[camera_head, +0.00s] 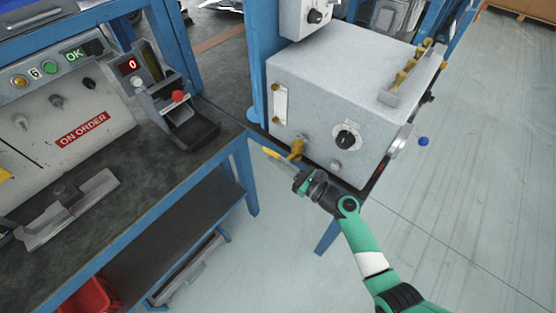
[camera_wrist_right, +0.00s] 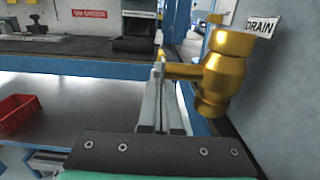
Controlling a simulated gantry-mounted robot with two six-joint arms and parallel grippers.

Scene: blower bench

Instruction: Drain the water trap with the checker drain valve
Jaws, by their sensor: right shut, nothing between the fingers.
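The brass drain valve (camera_head: 297,148) sits low on the front of the grey checker box (camera_head: 310,85). In the right wrist view its brass body (camera_wrist_right: 228,75) is large, beside a DRAIN label (camera_wrist_right: 261,27). A brass stem runs left from the body to my fingers. My right gripper (camera_head: 281,160) is shut and empty, at the valve's front; its fingers (camera_wrist_right: 160,95) overlap the stem's end, and I cannot tell whether they touch it. A yellow piece shows at the fingertips; whether it is a handle is unclear. No water trap is clearly identifiable. My left gripper is out of view.
A black knob (camera_head: 346,139) is on the box front, right of the valve. The blue-framed bench (camera_head: 105,225) at left carries a sloped panel (camera_head: 65,120) and a small stand with a red knob (camera_head: 178,96). A red bin (camera_head: 90,296) is below. Floor at right is open.

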